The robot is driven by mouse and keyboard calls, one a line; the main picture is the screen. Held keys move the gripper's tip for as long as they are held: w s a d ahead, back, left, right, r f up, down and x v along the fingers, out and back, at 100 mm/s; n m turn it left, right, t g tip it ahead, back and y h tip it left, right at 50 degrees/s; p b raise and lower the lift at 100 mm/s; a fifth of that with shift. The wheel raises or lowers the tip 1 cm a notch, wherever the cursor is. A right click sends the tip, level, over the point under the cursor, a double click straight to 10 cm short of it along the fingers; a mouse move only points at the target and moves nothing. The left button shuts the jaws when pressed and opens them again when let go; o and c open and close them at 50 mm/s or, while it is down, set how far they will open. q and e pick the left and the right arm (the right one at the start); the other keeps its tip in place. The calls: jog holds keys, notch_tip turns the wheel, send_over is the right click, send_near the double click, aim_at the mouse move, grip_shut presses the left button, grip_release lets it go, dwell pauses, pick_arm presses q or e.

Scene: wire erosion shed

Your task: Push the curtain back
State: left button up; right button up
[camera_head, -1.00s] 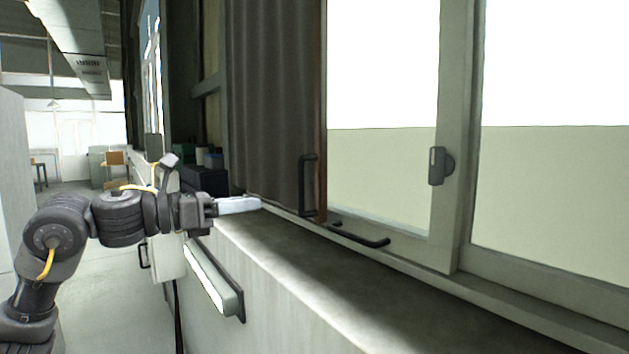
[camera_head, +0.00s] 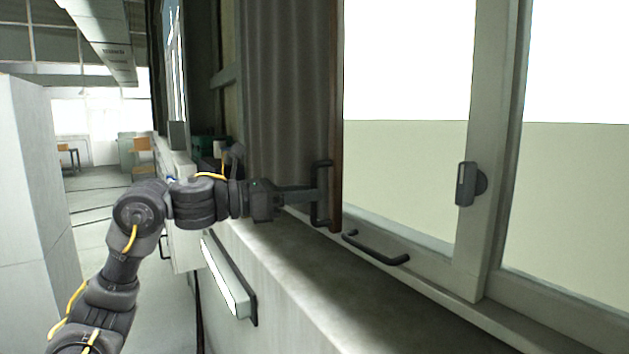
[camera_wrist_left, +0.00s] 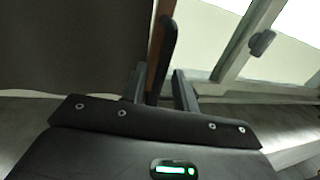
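The grey-brown curtain (camera_head: 285,90) hangs at the left part of the window, with a wooden edge bar (camera_head: 335,120) along its right side. A dark upright handle (camera_head: 327,170) is fixed on that bar. My left gripper (camera_head: 312,196) reaches the handle from the left. In the left wrist view, the fingers of my left gripper (camera_wrist_left: 160,88) stand apart, with the edge bar (camera_wrist_left: 157,50) and handle (camera_wrist_left: 168,50) showing between them and beyond. I cannot tell whether a finger touches the handle. The curtain (camera_wrist_left: 70,45) fills the left of that view. My right gripper is not in view.
A window sill (camera_head: 330,290) runs below the curtain. A second dark handle (camera_head: 375,248) is low on the window frame, and a grey latch (camera_head: 470,185) is on the upright. A white bar handle (camera_head: 228,278) juts from the wall below. Dark boxes stand behind my wrist.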

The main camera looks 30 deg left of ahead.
pick_arm(q)
jog(key=shift+p+x, duration=0.3)
jog(key=shift+x, duration=0.85)
jog(key=shift+s, duration=0.1)
grip_shut()
